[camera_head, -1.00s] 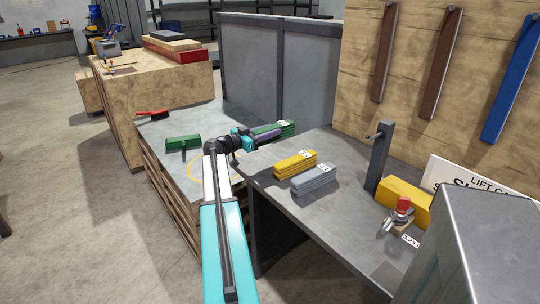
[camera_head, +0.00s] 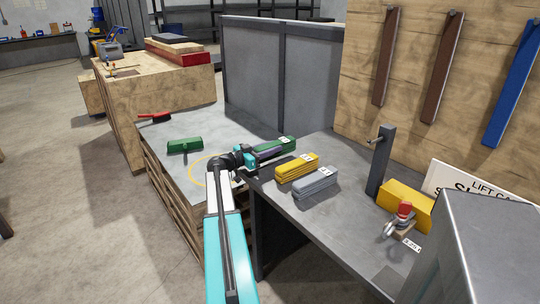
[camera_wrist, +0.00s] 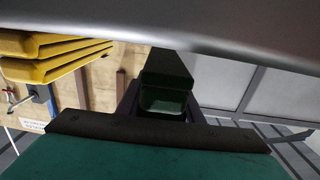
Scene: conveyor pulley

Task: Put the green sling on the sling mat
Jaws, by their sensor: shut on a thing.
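The green sling (camera_head: 273,147) is a folded green bundle with a white tag, just behind the yellow sling in the head view. My gripper (camera_head: 262,154) is shut on it. In the wrist view the sling's dark green end (camera_wrist: 165,75) sits between the fingers, close to the grey bench surface. I cannot tell whether it touches the bench. A dark patch (camera_head: 264,172) lies on the bench left of the yellow sling; I cannot tell whether it is the sling mat or shadow.
A yellow sling (camera_head: 297,167) and a grey sling (camera_head: 315,183) lie close by on the bench (camera_head: 330,225). A dark post (camera_head: 380,160) and yellow block (camera_head: 406,206) stand right. A grey partition (camera_head: 280,75) rises behind. A green object (camera_head: 185,145) lies on the left table.

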